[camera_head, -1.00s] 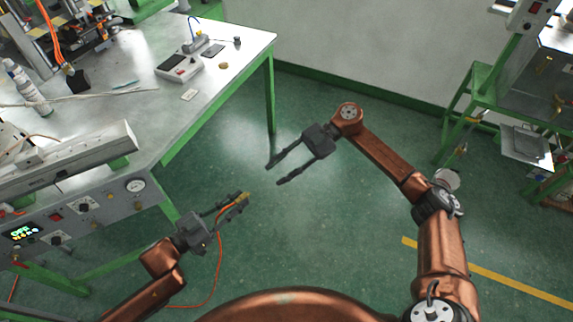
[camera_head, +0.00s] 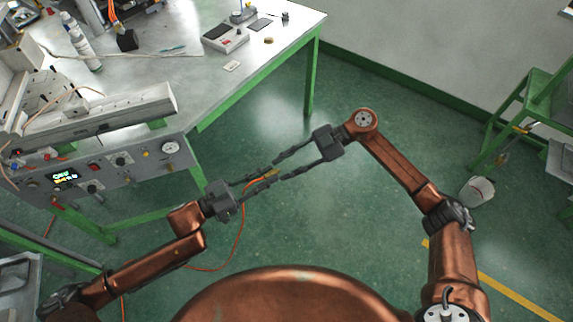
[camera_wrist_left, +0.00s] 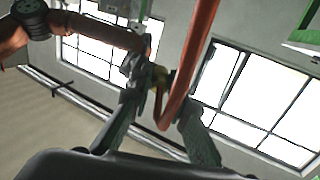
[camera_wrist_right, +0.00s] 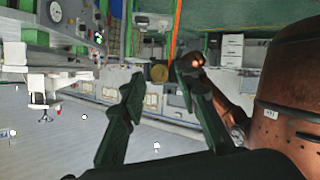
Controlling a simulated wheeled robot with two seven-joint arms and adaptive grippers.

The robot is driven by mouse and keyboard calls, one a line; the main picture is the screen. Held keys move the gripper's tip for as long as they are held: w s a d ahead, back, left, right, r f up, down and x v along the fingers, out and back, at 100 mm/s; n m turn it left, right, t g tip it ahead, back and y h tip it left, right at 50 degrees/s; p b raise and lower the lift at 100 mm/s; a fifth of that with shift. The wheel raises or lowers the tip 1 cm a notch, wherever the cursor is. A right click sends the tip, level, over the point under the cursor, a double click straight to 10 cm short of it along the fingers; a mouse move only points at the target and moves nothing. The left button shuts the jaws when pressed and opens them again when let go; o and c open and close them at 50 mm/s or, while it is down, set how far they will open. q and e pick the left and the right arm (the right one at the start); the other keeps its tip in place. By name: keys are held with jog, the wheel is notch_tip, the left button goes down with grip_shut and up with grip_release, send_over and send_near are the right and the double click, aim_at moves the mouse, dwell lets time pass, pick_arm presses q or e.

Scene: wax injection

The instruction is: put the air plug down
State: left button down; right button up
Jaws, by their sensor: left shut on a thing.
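The air plug (camera_head: 272,173) is a small brass fitting on an orange hose. My left gripper (camera_head: 268,175) is shut on it, above the green floor and clear of the table. In the left wrist view the plug (camera_wrist_left: 160,80) is partly hidden, with the hose in front of it. My right gripper (camera_head: 277,168) is open and faces the left one, with its fingertips around or beside the plug. In the right wrist view the plug's brass end (camera_wrist_right: 160,73) shows between the spread fingers (camera_wrist_right: 158,80). I cannot tell whether they touch it.
A metal table (camera_head: 205,82) with green legs stands at upper left, with a grey device (camera_head: 226,37) and bottle on it. A control panel with a gauge (camera_head: 169,147) fronts its near edge. The hose (camera_head: 238,240) hangs in a loop. A green stand is at right.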

grip_shut()
pick_arm(q)
jog(key=c, duration=1.7)
grip_release()
jog(key=shift+c, duration=0.2)
